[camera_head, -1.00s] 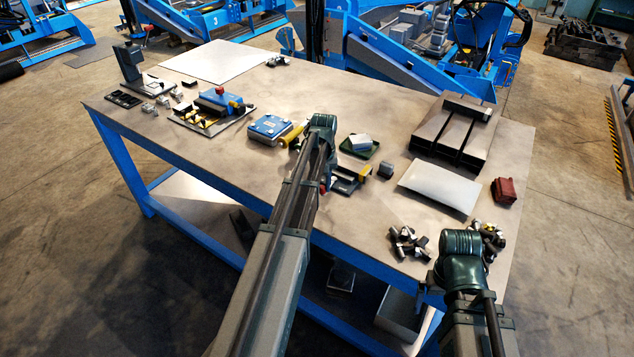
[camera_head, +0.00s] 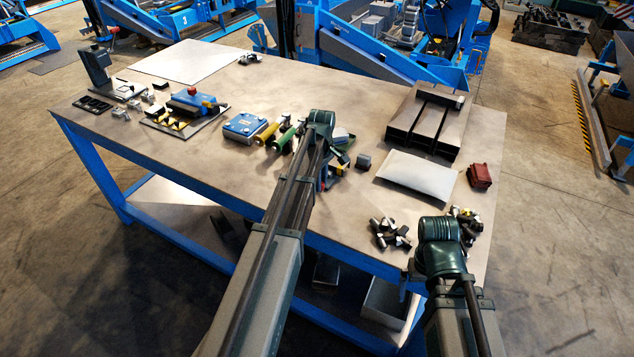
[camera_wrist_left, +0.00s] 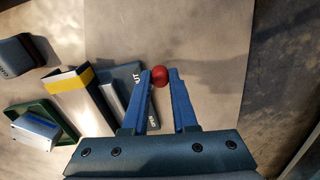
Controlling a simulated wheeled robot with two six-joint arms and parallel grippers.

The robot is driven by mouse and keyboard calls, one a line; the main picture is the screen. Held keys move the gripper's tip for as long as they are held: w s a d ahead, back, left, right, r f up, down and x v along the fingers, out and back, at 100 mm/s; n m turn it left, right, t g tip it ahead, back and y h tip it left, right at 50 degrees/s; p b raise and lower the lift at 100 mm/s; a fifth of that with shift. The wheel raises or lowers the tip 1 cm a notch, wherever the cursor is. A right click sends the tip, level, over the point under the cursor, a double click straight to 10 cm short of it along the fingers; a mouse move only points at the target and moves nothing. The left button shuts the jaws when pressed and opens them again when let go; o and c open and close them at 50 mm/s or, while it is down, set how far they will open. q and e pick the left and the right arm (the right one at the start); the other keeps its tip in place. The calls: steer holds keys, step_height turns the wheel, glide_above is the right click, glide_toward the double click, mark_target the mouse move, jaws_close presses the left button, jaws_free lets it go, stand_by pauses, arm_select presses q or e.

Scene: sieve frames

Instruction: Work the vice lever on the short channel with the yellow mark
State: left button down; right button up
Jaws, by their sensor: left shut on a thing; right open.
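The short channel (camera_wrist_left: 72,80), dark with a yellow mark across one end, lies in the vice (camera_wrist_left: 125,75) in the left wrist view. Its yellow end also shows in the head view (camera_head: 344,168), beside my left wrist. The vice lever's red ball knob (camera_wrist_left: 159,76) sits between the blue fingertips of my left gripper (camera_wrist_left: 161,78), which is shut on it. The lever's shaft is hidden. In the head view my left arm covers most of the vice. My right gripper (camera_head: 407,278) is open near the table's front edge, its fingers barely visible.
A green tray (camera_wrist_left: 16,110) holding a pale block stands beside the vice. A dark grey block (camera_head: 363,160) is to its right. Yellow and green cylinders and a blue box (camera_head: 242,126) lie to the left. Small dark parts (camera_head: 388,233) lie near my right wrist.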

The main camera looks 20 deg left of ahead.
arm_select(q)
steer(key=shift+w+d+n, duration=0.15)
steer(key=shift+n, duration=0.15)
stand_by(0.4)
steer(key=c, duration=0.7)
jaws_free()
steer(key=shift+r, duration=0.1)
step_height(320, 180, up, 14)
steer(key=p, duration=1.3)
steer(key=shift+f+p, duration=0.2)
steer(key=shift+p, duration=0.2)
